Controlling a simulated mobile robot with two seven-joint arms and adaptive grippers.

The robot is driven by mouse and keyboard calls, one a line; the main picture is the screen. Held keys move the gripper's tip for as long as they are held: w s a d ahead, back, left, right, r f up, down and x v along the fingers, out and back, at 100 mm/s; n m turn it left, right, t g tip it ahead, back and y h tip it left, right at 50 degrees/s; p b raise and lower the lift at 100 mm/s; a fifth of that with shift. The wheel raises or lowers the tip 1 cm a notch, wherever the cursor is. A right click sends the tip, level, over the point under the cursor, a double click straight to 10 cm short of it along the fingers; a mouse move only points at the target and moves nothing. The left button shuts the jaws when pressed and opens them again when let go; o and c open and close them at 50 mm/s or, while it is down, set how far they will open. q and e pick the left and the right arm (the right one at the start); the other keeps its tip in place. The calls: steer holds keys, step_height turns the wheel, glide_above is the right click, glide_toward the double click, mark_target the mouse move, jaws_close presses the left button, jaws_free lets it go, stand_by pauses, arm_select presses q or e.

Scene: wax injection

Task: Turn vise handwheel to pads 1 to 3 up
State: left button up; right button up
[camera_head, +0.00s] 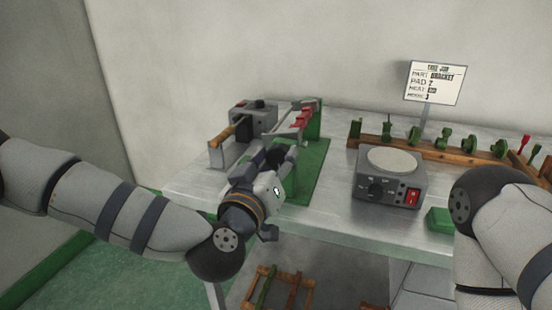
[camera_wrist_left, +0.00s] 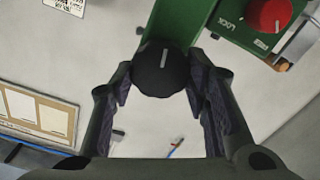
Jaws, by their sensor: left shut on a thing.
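The black round handwheel (camera_wrist_left: 160,68) with a white index mark sits at the end of a green vise arm in the left wrist view. My left gripper (camera_wrist_left: 160,80) has a finger on each side of it and is shut on it. In the head view my left gripper (camera_head: 278,158) is at the green vise frame (camera_head: 314,120), and it hides the handwheel there. Red parts (camera_head: 304,118) show near the top of the vise; pad numbers are not readable. A red knob (camera_wrist_left: 268,14) beside a LOCK label shows in the wrist view. My right gripper is out of view.
A grey box (camera_head: 252,116) and a wooden-handled tool (camera_head: 221,136) stand behind the left gripper. A grey heater unit (camera_head: 390,190) with a round plate is to the right. A wooden rack (camera_head: 470,150) holds several green parts, with a job sign (camera_head: 436,83) above.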

arm_select(q)
steer(key=shift+n, duration=1.2)
steer(key=shift+a+f+n, duration=0.1)
steer(key=shift+f+n, duration=0.05)
steer(key=shift+n, duration=5.35)
steer(key=shift+f+n, duration=0.1)
steer(key=shift+n, duration=1.8)
steer(key=shift+n+b, duration=0.3)
steer(key=shift+n, duration=1.6)
steer(key=shift+n+b, duration=0.35)
steer(key=shift+n, duration=1.55)
steer(key=shift+n+b, duration=0.7)
steer(key=shift+n, duration=2)
steer(key=shift+n+b, duration=0.35)
steer(key=shift+n, duration=0.65)
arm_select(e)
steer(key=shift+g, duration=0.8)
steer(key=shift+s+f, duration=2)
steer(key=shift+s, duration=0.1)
arm_select(q)
steer(key=shift+n, duration=0.7)
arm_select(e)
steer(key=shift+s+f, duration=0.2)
